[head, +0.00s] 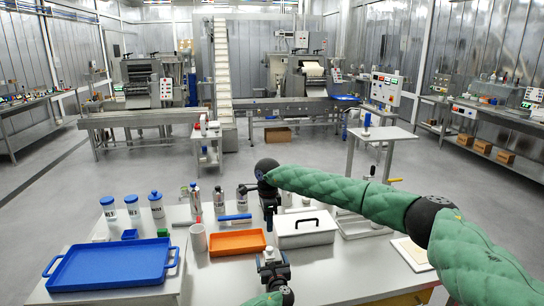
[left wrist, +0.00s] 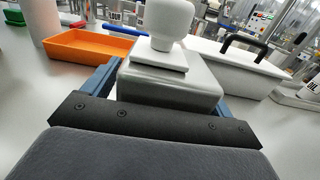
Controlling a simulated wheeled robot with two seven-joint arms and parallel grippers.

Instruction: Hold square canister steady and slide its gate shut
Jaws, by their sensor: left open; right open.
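The square canister (left wrist: 165,80) is a pale grey box with a white knob (left wrist: 170,20) on a square plate on top, large in the left wrist view. My left gripper (head: 269,262) is open at the table's near side, its blue fingers on either side of the canister; I cannot tell if they touch it. In the head view the gripper mostly hides the canister. My right gripper (head: 268,212) is open and points down beyond the left one, between the orange tray and the white lidded box. I cannot make out the gate or its position.
An orange tray (head: 237,251) and a white box (head: 305,239) with a black handle stand close beyond the canister. A blue tray (head: 112,282), white cylinder (head: 198,240) and several bottles (head: 132,207) are to the left. The table's near middle is fairly clear.

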